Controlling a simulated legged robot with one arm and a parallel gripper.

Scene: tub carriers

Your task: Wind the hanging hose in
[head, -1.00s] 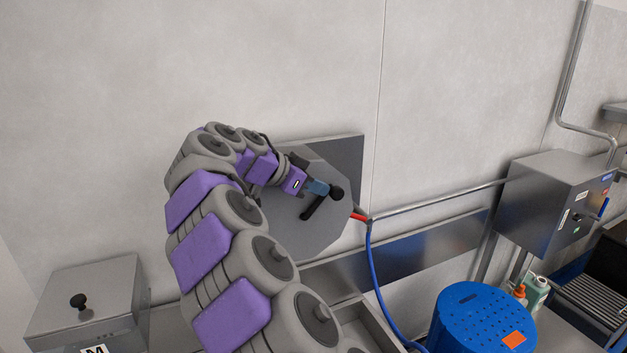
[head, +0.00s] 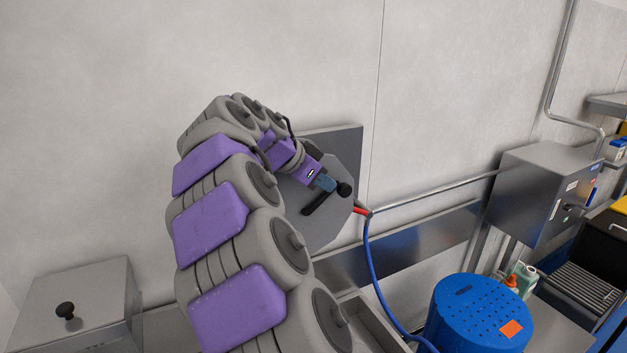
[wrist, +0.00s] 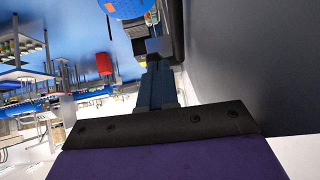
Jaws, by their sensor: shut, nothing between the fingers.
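The hose reel (head: 325,233) is a grey many-sided disc on a dark wall plate, partly hidden by my arm. A black crank (head: 318,204) with a round black knob (head: 344,190) is on its face. The blue hose (head: 370,262) hangs from a red fitting (head: 361,211) at the reel's right and curves down to the right. My gripper (head: 330,184) is shut and empty, its blue-grey tip right beside the knob; whether they touch is unclear. In the wrist view, the shut fingers (wrist: 157,85) point up the picture toward a dark block.
A blue perforated drum (head: 452,320) stands below right, with bottles beside it. A steel control box (head: 535,200) and conduit are on the wall at right. A steel box with a black knob (head: 65,310) is at lower left. The wall above is clear.

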